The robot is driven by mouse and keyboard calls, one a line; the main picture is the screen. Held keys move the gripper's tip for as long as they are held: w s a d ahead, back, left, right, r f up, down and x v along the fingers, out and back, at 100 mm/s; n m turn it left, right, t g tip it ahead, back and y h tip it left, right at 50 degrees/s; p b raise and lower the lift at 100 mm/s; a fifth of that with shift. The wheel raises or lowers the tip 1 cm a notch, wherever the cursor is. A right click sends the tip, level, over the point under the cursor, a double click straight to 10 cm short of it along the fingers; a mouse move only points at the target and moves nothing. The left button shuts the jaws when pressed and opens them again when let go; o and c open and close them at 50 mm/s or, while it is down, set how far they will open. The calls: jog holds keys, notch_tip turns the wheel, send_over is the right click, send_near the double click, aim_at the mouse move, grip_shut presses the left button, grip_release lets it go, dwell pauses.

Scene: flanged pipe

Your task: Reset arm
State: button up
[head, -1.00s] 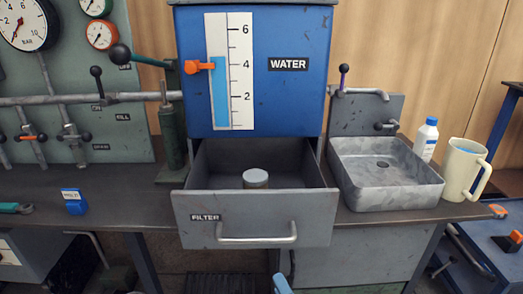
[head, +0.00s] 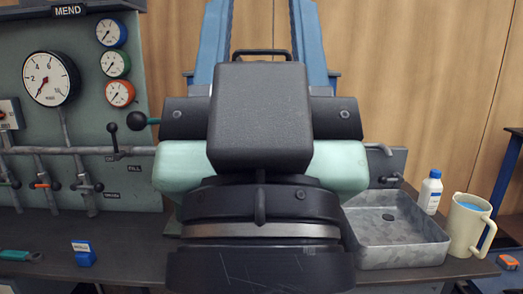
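My arm (head: 260,210) fills the middle of the head view, raised and close to the camera. No gripper fingers show in the head view, so whether my gripper is open or shut cannot be seen. The arm hides the blue water tank's front and the filter drawer below it; blue upright parts (head: 213,40) show above and behind the arm.
A gauge panel (head: 120,180) with pipes and valves stands at the left. A metal sink (head: 395,240), a white bottle (head: 430,191) and a cream jug (head: 467,226) are at the right. A small blue block (head: 85,257) and a green-handled tool (head: 18,255) lie on the bench (head: 130,250).

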notch_tip(320, 180, up, 33)
jog(key=p, duration=3.1)
notch_tip(320, 180, down, 70)
jog(key=b, duration=7)
jog(key=shift+w+d, duration=0.2)
